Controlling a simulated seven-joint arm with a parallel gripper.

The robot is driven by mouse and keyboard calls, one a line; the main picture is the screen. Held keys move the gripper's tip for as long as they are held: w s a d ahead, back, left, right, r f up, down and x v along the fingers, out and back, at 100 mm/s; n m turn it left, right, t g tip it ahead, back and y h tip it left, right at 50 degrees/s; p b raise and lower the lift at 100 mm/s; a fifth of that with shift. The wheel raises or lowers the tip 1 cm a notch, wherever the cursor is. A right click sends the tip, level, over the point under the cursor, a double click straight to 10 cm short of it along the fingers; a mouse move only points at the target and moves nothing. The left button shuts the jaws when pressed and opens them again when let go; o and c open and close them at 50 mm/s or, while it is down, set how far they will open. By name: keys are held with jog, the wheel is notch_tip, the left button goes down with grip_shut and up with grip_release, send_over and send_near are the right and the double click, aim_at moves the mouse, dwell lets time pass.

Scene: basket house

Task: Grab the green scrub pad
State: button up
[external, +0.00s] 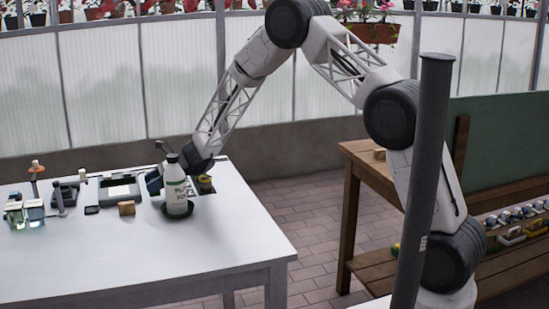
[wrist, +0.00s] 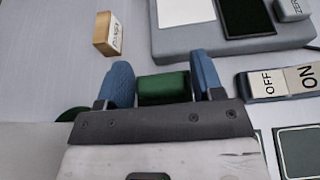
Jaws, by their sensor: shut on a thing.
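The green scrub pad (wrist: 163,88) is a small dark green block between the two blue fingers of my gripper (wrist: 163,82) in the wrist view. The fingers are shut on it, one on each side. In the external view my gripper (external: 155,181) is low over the white table, just behind and left of a white bottle. The pad cannot be made out there. I cannot tell whether the pad still touches the table.
A tan block (wrist: 108,35), a grey device (wrist: 235,38) and an OFF/ON switch (wrist: 282,82) lie nearby. The table's front right (external: 215,235) is clear.

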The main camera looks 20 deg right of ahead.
jog(key=shift+r, duration=4)
jog(key=shift+r, duration=0.1)
